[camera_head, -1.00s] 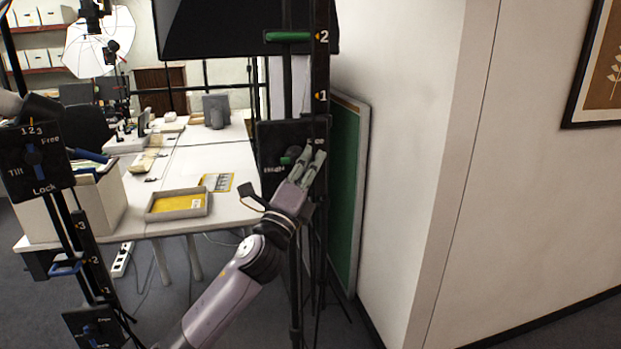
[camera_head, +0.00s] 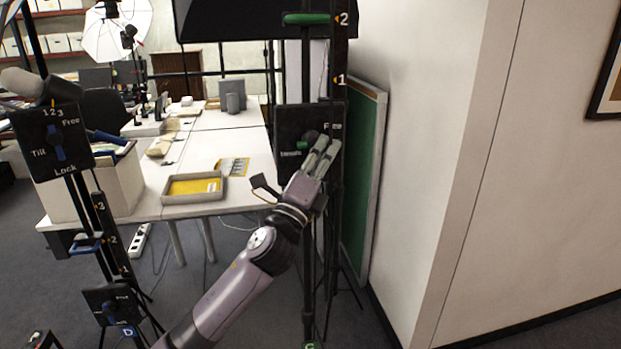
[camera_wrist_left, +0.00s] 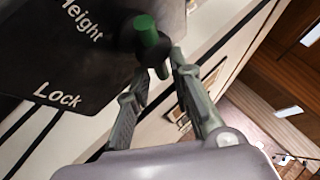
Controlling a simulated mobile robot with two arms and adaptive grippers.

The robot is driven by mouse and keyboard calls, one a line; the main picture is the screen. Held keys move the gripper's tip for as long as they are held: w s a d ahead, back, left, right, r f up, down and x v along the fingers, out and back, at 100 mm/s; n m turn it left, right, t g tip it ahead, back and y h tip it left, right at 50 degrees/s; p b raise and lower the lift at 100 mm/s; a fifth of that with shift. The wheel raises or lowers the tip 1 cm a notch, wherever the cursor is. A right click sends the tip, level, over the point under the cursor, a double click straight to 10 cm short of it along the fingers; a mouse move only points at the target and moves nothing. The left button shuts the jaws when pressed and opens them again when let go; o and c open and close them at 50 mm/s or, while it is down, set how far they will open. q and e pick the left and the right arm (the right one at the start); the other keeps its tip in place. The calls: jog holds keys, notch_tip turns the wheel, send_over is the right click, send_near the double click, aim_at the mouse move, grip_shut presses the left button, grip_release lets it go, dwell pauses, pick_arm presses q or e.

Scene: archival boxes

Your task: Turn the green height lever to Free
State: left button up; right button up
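The green height lever (camera_head: 302,145) is on a dark panel (camera_head: 290,122) on the stand beside the wall. "Free" shows at the panel's upper right in the head view. In the left wrist view, the lever (camera_wrist_left: 147,31) is a green bar through a dark hub, next to the words "Height" and "Lock" on the panel (camera_wrist_left: 65,60). My left gripper (camera_head: 326,148) is in front of the panel's right side. In the wrist view its fingers (camera_wrist_left: 161,66) are apart, with the lever's lower end between or just behind the tips. Contact is unclear. My right gripper is not in view.
A green board (camera_head: 363,180) leans on the wall right of the stand. A white table (camera_head: 205,150) with a tray (camera_head: 193,199) is behind. Another stand with a blue lever panel (camera_head: 52,140) is at left.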

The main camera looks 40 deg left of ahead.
pick_arm(q)
jog(key=v, duration=1)
jog(key=shift+s, duration=0.2)
